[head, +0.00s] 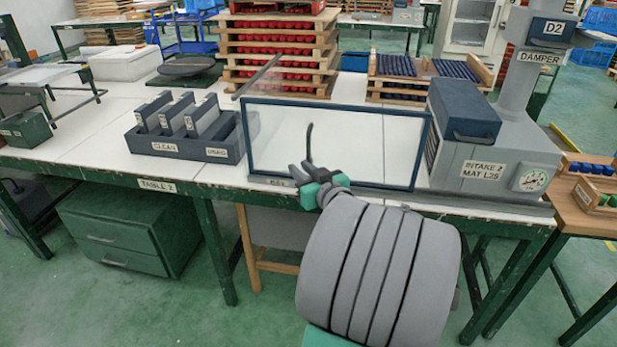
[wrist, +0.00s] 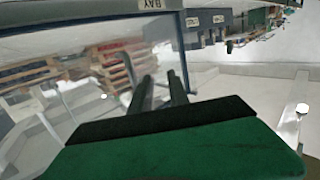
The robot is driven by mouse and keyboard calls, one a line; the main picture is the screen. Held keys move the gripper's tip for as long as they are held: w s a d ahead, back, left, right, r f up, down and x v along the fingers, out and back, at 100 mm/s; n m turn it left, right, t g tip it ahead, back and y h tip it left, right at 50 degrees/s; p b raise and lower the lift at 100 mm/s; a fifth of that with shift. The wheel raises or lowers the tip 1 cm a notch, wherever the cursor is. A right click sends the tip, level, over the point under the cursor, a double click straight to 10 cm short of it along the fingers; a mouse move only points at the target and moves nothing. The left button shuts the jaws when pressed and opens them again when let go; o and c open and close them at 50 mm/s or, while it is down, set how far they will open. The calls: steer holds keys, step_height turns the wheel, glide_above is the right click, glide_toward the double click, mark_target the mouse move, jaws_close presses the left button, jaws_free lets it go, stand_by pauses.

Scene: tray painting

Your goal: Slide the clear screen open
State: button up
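The clear screen (head: 375,140) is a see-through pane in a dark blue frame, standing upright at the table's front, between the black tray and the grey intake unit. My gripper (head: 302,169) is in front of its lower left part. A thin dark curved piece (head: 309,143) shows just above the fingers; I cannot tell whether it belongs to the screen. In the wrist view the two dark fingers (wrist: 159,78) are a little apart, with nothing seen between them. The screen's frame (wrist: 90,22) crosses the top left there; contact is not clear.
The black tray (head: 180,149) with CLEAN and USED labels holds several grey blocks left of the screen. The intake unit (head: 490,150), with a blue box (head: 463,108) on it, stands at the right. Wooden racks stand behind.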

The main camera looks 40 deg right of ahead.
mark_target(309, 152)
steer(key=s+d+m+h, duration=0.1)
steer(key=s+d+h, duration=0.1)
steer(key=d, duration=0.2)
steer(key=shift+t, duration=0.3)
steer(key=x, duration=0.5)
steer(key=p+x, duration=0.1)
steer(key=x, duration=0.1)
steer(key=shift+w+d+r, duration=0.1)
steer(key=shift+w+r, duration=0.05)
steer(key=shift+r, duration=0.25)
steer(key=shift+c, duration=0.2)
jaws_close()
